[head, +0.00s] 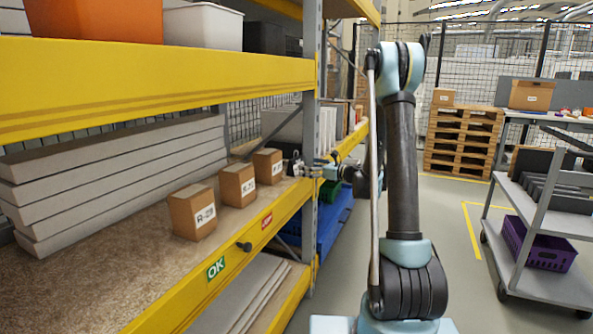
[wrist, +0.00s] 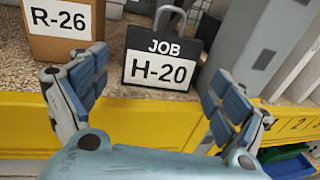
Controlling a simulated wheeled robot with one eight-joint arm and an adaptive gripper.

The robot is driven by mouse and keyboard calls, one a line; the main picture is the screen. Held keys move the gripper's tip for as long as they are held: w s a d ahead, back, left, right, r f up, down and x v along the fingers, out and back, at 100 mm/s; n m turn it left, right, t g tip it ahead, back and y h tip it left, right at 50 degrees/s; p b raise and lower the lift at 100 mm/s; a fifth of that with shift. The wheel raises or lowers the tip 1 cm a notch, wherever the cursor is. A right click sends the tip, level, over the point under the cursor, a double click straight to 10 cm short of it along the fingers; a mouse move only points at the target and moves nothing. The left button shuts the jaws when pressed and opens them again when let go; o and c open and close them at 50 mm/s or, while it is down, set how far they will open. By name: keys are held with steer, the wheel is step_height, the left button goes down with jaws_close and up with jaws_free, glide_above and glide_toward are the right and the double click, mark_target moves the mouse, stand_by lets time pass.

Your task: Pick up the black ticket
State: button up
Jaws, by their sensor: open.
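Nothing is held. In the head view my gripper (head: 308,168) is at the right end of the shelf, just beyond the row of boxes. A small dark shape there, largely hidden by the gripper, may be the ticket.
A yellow shelf beam (wrist: 25,120) runs below. More boxes (head: 238,186), stacked boards (head: 120,170) and a grey cart (head: 545,200) are around.

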mark_target(296, 162)
steer(key=shift+x, duration=2.95)
steer(key=shift+w+d, duration=0.1)
steer(key=c, duration=0.5)
